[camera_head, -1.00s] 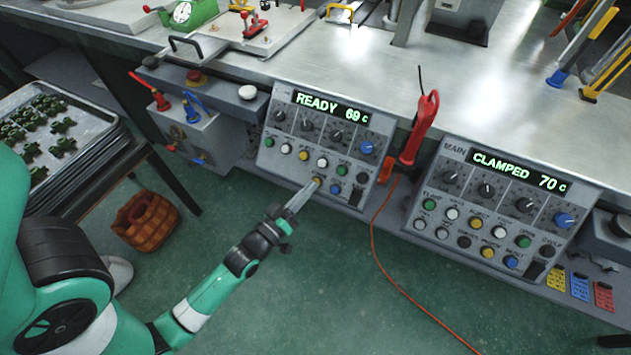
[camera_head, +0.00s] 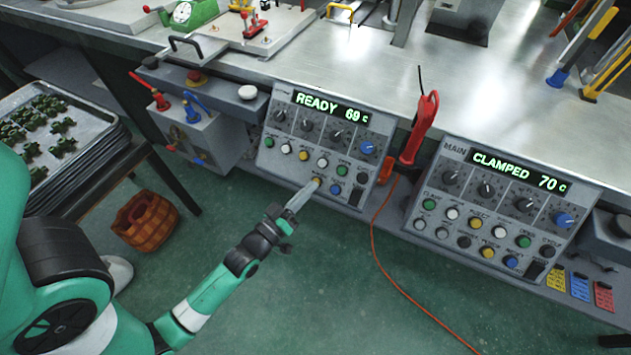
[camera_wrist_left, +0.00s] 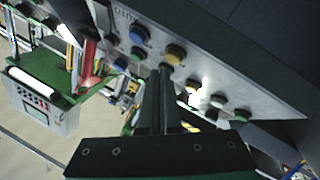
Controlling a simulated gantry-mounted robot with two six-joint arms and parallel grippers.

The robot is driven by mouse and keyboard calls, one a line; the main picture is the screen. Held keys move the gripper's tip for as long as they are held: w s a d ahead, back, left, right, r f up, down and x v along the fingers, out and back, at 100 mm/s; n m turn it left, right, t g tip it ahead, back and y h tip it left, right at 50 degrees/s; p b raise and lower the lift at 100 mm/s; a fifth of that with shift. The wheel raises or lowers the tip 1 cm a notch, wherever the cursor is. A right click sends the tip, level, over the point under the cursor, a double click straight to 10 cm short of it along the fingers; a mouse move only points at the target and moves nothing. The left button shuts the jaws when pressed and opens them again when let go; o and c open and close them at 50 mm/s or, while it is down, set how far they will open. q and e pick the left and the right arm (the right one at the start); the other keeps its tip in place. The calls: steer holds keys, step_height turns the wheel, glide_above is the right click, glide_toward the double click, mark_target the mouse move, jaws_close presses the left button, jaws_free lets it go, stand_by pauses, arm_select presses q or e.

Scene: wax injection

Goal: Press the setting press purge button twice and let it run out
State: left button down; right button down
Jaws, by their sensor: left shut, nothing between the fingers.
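The setting press panel (camera_head: 322,142) is the left control box, and its display (camera_head: 330,105) reads READY 69 c. A yellow button (camera_head: 317,181) sits in its lower row, just beyond the fingertips of my left gripper (camera_head: 312,187). In the left wrist view, the shut, empty fingers (camera_wrist_left: 162,72) point at the panel close below a yellow button (camera_wrist_left: 175,54). A blue button (camera_wrist_left: 139,35) is beside it. I cannot tell whether the tips touch the yellow button. My right gripper is not in view.
The main panel (camera_head: 487,207) at right reads CLAMPED 70 c. A red tool (camera_head: 418,128) with an orange cable stands between the panels. A tray of green pieces (camera_head: 90,125) and a basket (camera_head: 146,220) are at left. The floor before the panels is open.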

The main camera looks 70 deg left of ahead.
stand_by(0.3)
arm_select(q)
steer(key=shift+w+a+f, duration=0.2)
steer(key=shift+w+f, duration=0.05)
steer(key=shift+w, duration=0.05)
steer(key=shift+w+a+f+p, duration=0.2)
steer(key=shift+a+f+p, duration=0.1)
steer(key=shift+p, duration=0.1)
stand_by(0.7)
steer(key=shift+d, duration=0.1)
steer(key=shift+s+d+r+b, duration=0.3)
steer(key=shift+s+d+r, duration=0.15)
steer(key=shift+r, duration=0.1)
steer(key=s+d+r+p, duration=0.1)
steer(key=p, duration=0.2)
steer(key=s+d+r+p, duration=0.1)
steer(key=s+r+p, duration=0.1)
steer(key=p, duration=0.2)
steer(key=shift+d+r+p, duration=0.1)
steer(key=shift+d+p, duration=0.15)
steer(key=shift+p, duration=0.05)
